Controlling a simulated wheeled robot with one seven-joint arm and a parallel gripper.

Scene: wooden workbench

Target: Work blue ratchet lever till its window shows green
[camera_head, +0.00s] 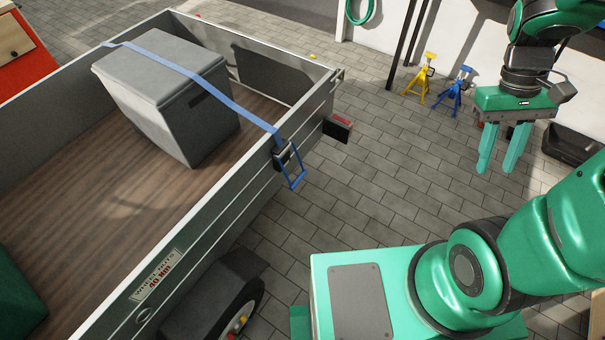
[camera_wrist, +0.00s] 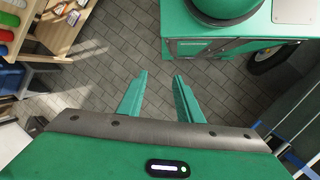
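A blue ratchet lever (camera_head: 294,178) hangs on the outer side of the trailer wall, below a dark ratchet body (camera_head: 283,155). A blue strap (camera_head: 200,82) runs from the ratchet over a grey lidded box (camera_head: 170,95) in the trailer. The ratchet's window is too small to read, and I cannot tell its colour. My gripper (camera_head: 498,160) is in the air to the right of the ratchet, well apart from it. Its two green fingers point down, spread and empty. They also show spread in the wrist view (camera_wrist: 161,78), with only paving between them.
The trailer's side wall (camera_head: 225,195) stands between its wooden bed and the paving. A red-and-black lamp (camera_head: 338,128) juts out at the trailer's corner. Yellow (camera_head: 421,78) and blue (camera_head: 456,90) stands are at the back. A wooden shelf (camera_wrist: 45,50) shows at left in the wrist view.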

